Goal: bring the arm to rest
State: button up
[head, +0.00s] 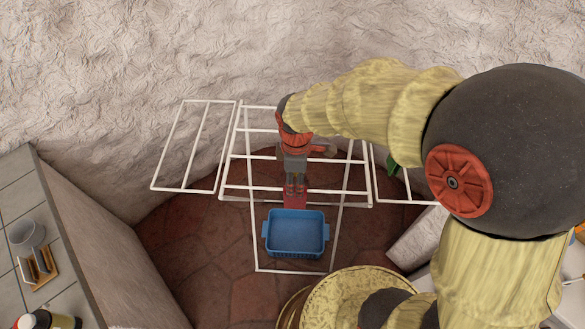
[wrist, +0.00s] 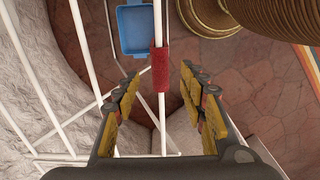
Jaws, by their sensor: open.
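My gripper (head: 295,186) is open and points down over the front bar of a white drying rack (head: 290,272). In the wrist view my gripper (wrist: 158,84) has its two padded fingers spread apart with nothing held between them. A small red cloth (head: 295,200) hangs over a rack bar just beyond the fingertips. In the wrist view the red cloth (wrist: 159,73) wraps the bar and lies in line with the gap between the fingers. My arm reaches in from the right, bent at the elbow, and hides part of the rack.
A blue basket (head: 297,253) is low down below the rack's front. A rough pale wall (head: 150,60) stands behind the rack. A green thing (head: 393,166) shows partly behind my arm.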

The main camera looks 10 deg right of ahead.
jog(key=shift+r, duration=0.1)
jog(key=shift+m, duration=0.6)
jog(key=s+d+r+m+t, duration=0.2)
jog(key=s+d+r+m, duration=0.2)
jog(key=r, duration=0.3)
jog(key=s+d+r+m+t, duration=0.1)
jog(key=s+d+r+m, duration=0.3)
jog(key=r, duration=0.3)
jog(key=s+d+r+m+t, duration=0.2)
jog(key=s+d+r+m, duration=0.2)
jog(key=r+m, duration=0.2)
jog(key=shift+r+m+t, duration=0.3)
jog(key=shift+r, duration=0.3)
jog(key=shift+s, duration=0.1)
jog(key=shift+c, duration=0.6)
